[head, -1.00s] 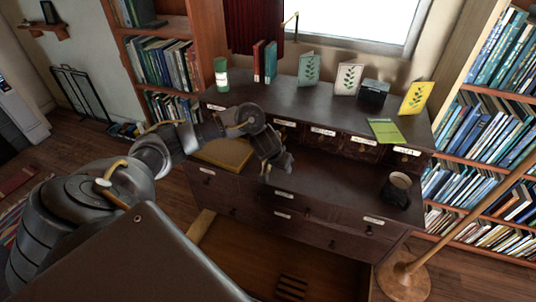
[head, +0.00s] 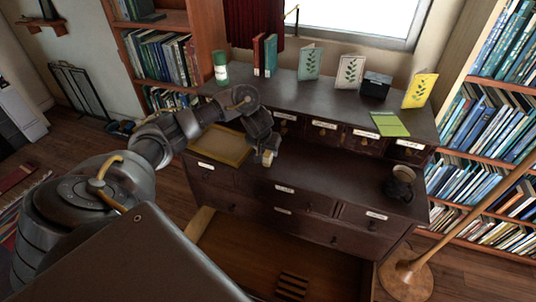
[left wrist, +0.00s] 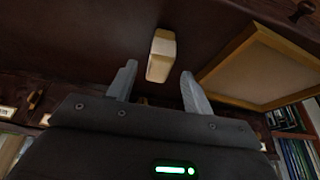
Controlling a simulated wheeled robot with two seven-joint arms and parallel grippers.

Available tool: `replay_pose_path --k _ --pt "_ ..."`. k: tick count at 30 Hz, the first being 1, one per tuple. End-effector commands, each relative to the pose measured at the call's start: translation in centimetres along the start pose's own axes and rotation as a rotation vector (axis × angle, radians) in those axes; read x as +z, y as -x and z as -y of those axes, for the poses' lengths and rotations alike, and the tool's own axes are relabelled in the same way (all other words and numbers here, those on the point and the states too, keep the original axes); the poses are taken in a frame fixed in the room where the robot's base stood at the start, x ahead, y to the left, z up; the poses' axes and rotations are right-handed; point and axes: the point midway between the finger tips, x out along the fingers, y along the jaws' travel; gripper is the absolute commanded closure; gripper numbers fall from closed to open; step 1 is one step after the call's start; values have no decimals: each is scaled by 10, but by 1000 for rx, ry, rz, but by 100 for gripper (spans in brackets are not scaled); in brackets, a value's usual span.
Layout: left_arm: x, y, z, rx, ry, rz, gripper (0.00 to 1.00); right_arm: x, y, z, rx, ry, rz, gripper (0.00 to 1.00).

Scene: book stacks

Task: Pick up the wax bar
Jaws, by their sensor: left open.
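The cream wax bar (left wrist: 161,56) lies on the dark desk top. In the head view only a small pale part of it (head: 267,158) shows, just below my left gripper (head: 270,146). In the left wrist view the open fingers of my left gripper (left wrist: 158,76) point at the bar. Its near end is about between the fingertips, with a gap on each side, and nothing is held. My right gripper is not in view.
A wood-framed tray (head: 222,143) lies left of the gripper and shows in the left wrist view (left wrist: 262,70). A dark cup (head: 401,184) stands at the desk's right. Labelled small drawers (head: 323,131) line the back. The desk middle is clear.

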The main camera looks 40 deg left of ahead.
Motion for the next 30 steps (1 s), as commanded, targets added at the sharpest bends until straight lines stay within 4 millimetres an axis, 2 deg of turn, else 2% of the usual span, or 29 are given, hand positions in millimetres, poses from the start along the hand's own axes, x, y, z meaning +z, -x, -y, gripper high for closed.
replay_pose_path --k 10,14,20,23,30 --pt "1 -45 -2 1 1 3 49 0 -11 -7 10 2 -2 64" --pt "1 -51 -1 1 -1 1 49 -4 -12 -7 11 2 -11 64" --pt "0 -52 -1 1 -1 1 49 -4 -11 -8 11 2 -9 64" --pt "0 -51 -1 1 -1 1 60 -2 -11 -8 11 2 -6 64" --pt "0 -51 -1 1 -1 1 91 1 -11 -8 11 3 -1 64"
